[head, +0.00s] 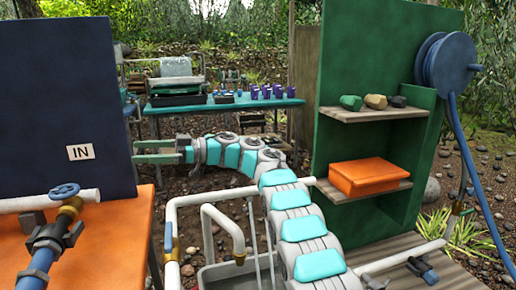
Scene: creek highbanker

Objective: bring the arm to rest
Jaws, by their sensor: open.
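My arm (295,225), grey with teal panels, rises from the bottom of the head view and bends left over the dirt. My gripper (139,151) is at its end and points left. Its two fingers are apart and nothing shows between them. The fingertips are close to the right edge of the dark blue panel (60,90) in the picture; I cannot tell whether they touch.
An orange table (105,240) with pipes and valves is at left. White pipes (172,225) and a grey basin (235,275) lie below the arm. A green shelf unit (335,155) holding stones and an orange box (370,177) stands right. A teal table (225,106) is behind.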

